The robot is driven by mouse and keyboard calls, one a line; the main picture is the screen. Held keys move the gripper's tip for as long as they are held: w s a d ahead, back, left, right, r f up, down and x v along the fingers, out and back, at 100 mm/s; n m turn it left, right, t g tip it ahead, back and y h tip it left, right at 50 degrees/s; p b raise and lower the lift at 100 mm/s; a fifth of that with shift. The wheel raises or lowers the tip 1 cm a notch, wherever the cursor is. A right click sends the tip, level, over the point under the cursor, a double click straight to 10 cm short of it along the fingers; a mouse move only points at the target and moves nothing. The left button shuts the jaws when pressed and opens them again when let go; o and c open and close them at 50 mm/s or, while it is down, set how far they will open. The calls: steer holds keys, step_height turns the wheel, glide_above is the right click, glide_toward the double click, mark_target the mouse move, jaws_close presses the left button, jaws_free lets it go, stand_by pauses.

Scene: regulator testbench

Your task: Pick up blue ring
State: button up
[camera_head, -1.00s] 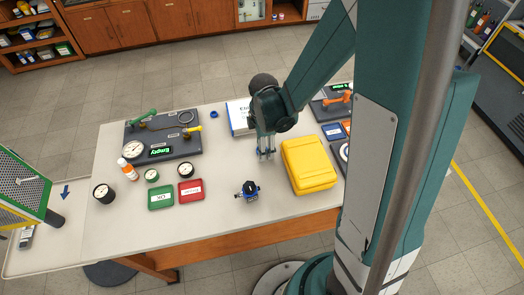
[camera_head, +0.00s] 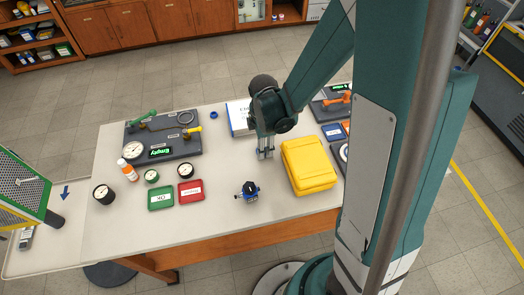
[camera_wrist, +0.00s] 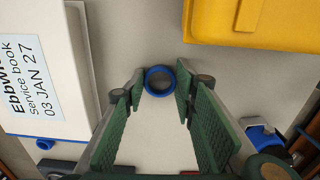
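A blue ring (camera_wrist: 160,81) lies flat on the pale bench top, between and just beyond my fingertips in the wrist view. My gripper (camera_wrist: 160,88) points down at it, with its green-padded fingers apart and a small gap on each side of the ring. I cannot tell whether the tips touch the bench. In the head view my gripper (camera_head: 265,154) stands between the white book and the yellow case, and this ring is not clearly visible there. A second blue ring (camera_head: 213,114) lies left of the book; it also shows in the wrist view (camera_wrist: 45,143).
A yellow case (camera_head: 308,165) sits close to the right of my gripper. A white service book (camera_head: 240,118) lies behind it. A blue-and-black regulator (camera_head: 247,191) stands in front. Green (camera_head: 160,198) and red (camera_head: 190,192) trays lie further left.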

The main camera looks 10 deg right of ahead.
steer(key=shift+r, duration=0.2)
step_height(320, 180, up, 10)
steer(key=p, duration=0.1)
steer(key=shift+f, duration=0.2)
stand_by(0.6)
steer(key=shift+d, duration=0.1)
stand_by(0.6)
step_height(320, 180, up, 9)
steer(key=n+p, duration=0.2)
steer(key=p, duration=0.3)
glide_above(316, 167)
steer(key=shift+f+b, duration=0.6)
steer(key=shift+f, duration=2.5)
